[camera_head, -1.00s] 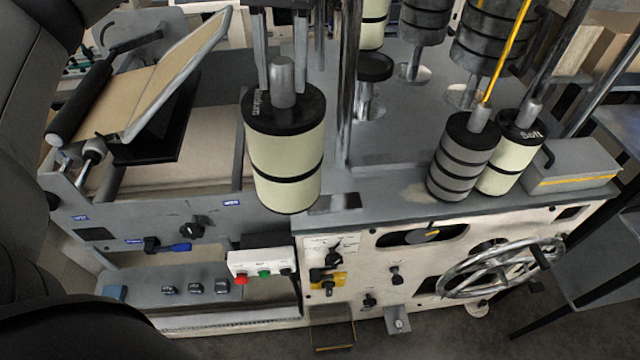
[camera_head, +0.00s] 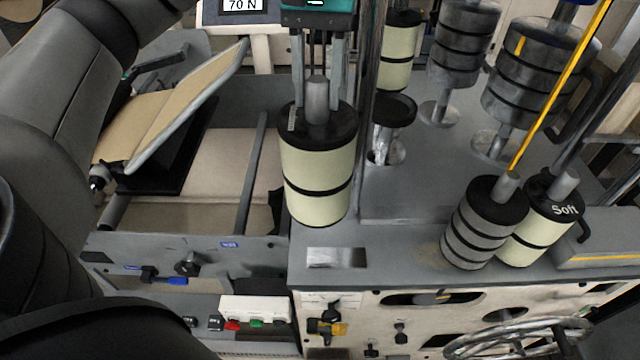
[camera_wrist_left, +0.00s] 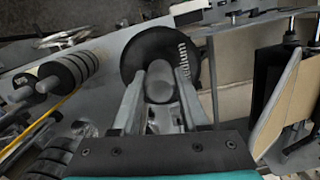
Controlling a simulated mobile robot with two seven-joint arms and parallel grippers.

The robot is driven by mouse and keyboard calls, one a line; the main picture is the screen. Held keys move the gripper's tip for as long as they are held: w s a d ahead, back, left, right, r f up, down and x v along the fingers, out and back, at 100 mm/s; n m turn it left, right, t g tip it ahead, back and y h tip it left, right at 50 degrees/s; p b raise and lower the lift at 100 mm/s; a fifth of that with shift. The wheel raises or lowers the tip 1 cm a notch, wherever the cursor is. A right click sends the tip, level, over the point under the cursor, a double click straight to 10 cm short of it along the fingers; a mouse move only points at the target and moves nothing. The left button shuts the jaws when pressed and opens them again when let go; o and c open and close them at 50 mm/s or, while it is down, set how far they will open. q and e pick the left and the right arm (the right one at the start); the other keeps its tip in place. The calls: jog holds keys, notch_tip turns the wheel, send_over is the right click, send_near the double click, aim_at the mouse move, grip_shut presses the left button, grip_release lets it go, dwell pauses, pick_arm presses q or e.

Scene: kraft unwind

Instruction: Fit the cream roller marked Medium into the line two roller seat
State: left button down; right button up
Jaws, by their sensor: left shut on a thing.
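The cream roller marked Medium (camera_head: 318,160) hangs upright, with black end caps and a black middle band. My left gripper (camera_head: 316,88) is shut on the grey stub on its top. I cannot tell which part is the line two seat. My right gripper is out of view.
A grey banded roller (camera_head: 484,222) and a cream roller marked Soft (camera_head: 543,218) stand at right. A chrome upright (camera_head: 366,130) rises close right of the held roller. More rollers stand behind. A tilted kraft panel (camera_head: 185,95) is left. The deck between is clear.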

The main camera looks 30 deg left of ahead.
pick_arm(q)
jog(key=shift+w+f, duration=0.1)
jog(key=shift+f, duration=8.2)
jog(key=shift+f+b, duration=0.1)
jog(key=shift+b, duration=0.2)
jog(key=shift+c, duration=2.1)
grip_release()
